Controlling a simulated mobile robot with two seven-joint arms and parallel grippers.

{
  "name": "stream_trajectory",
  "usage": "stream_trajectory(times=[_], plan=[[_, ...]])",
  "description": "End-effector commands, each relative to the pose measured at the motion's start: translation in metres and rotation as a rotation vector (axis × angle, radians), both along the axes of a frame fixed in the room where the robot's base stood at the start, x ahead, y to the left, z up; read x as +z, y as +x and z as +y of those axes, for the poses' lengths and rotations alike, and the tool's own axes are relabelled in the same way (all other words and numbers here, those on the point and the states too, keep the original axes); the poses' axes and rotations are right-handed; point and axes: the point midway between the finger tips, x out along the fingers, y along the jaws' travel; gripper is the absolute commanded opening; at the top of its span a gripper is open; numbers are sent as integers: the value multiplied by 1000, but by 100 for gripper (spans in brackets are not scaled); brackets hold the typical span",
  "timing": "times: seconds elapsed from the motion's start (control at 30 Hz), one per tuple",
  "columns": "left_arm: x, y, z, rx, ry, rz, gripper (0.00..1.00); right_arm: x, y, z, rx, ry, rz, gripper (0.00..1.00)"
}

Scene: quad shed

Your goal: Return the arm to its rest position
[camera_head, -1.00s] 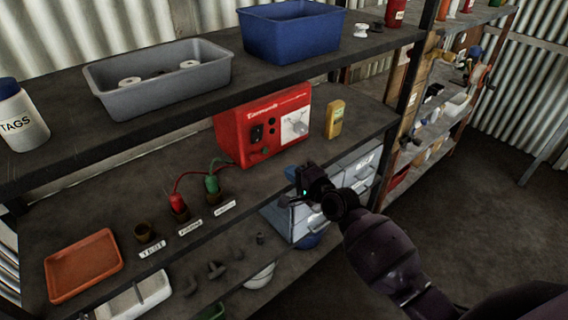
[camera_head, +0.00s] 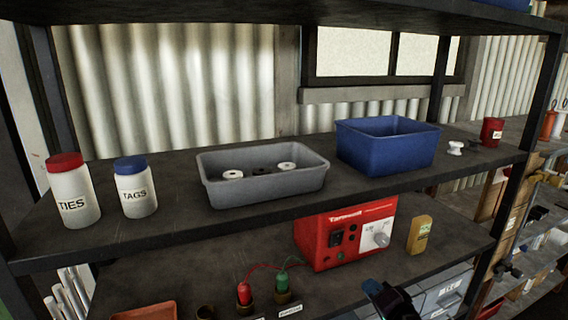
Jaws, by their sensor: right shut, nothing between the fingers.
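My right gripper (camera_head: 385,294) shows at the bottom edge, right of centre, in front of the lower shelf. Only its top part is in view; it is shut and holds nothing. The rest of my right arm is cut off below the picture. A red Tarmook-style box (camera_head: 318,243) stands on the lower shelf behind and above the gripper, apart from it. My left gripper is not in view.
The upper shelf (camera_head: 120,215) holds a TIES jar (camera_head: 73,190), a TAGS jar (camera_head: 136,188), a grey tray (camera_head: 265,196) and a blue bin (camera_head: 388,150). A yellow device (camera_head: 419,235) stands beside the red box. Red (camera_head: 244,294) and green (camera_head: 282,281) plugs sit in sockets below.

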Motion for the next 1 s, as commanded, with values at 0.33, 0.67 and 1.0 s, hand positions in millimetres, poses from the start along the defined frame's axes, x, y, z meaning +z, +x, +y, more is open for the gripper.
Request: stream_trajectory(times=[0.33,0.67,1.0], plan=[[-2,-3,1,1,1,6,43,-39,-78,-16,23,-887,-149,0],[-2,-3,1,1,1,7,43,-110,-203,-42,62,-1197,25,0],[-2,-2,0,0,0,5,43,-151,-275,-51,92,-1173,175,0]])
